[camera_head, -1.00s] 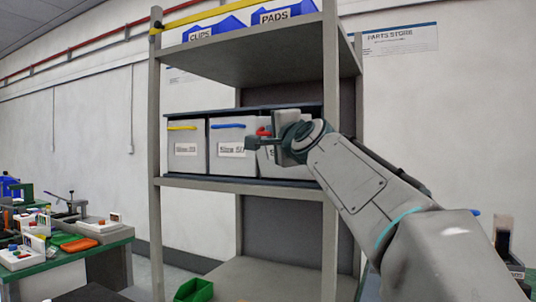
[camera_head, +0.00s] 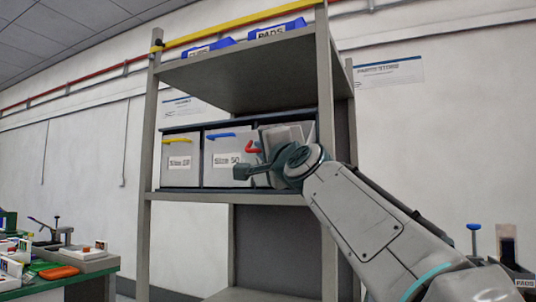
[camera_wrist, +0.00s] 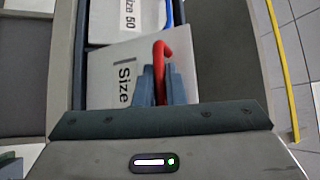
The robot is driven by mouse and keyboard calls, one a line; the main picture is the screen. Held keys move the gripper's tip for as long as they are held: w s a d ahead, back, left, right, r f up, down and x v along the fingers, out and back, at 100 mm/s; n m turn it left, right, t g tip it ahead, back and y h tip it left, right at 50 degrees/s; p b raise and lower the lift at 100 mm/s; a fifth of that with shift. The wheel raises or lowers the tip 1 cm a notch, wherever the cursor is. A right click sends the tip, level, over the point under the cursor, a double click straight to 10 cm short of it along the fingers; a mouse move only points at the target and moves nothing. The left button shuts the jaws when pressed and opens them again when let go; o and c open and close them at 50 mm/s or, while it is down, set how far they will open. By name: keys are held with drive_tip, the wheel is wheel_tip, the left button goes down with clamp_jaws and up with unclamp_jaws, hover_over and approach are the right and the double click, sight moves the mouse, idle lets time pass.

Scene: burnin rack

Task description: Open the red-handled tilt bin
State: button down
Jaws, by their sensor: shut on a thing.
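The red-handled tilt bin (camera_wrist: 126,72) is the rightmost of the bins on the middle shelf. Its red handle (camera_wrist: 159,60) lies between the fingers of my gripper (camera_wrist: 161,85) in the wrist view, and the gripper is shut on it. The bin's face (camera_head: 285,136) looks tilted forward from the rack. Its label is mostly hidden in the head view; the wrist view shows "Size" on it.
A blue-handled bin (camera_head: 222,162) labelled Size 50 and a yellow-handled bin (camera_head: 179,165) stand to the left on the same shelf. The rack's right front post (camera_head: 325,100) is close by my arm. A green workbench (camera_head: 85,283) stands at lower left.

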drive_tip(key=shift+f, duration=0.1)
idle(0.5)
drive_tip(key=c, duration=1.8)
unclamp_jaws()
drive_tip(key=b+v, duration=0.5)
drive_tip(key=v, duration=0.9)
drive_tip(key=shift+b, duration=0.3)
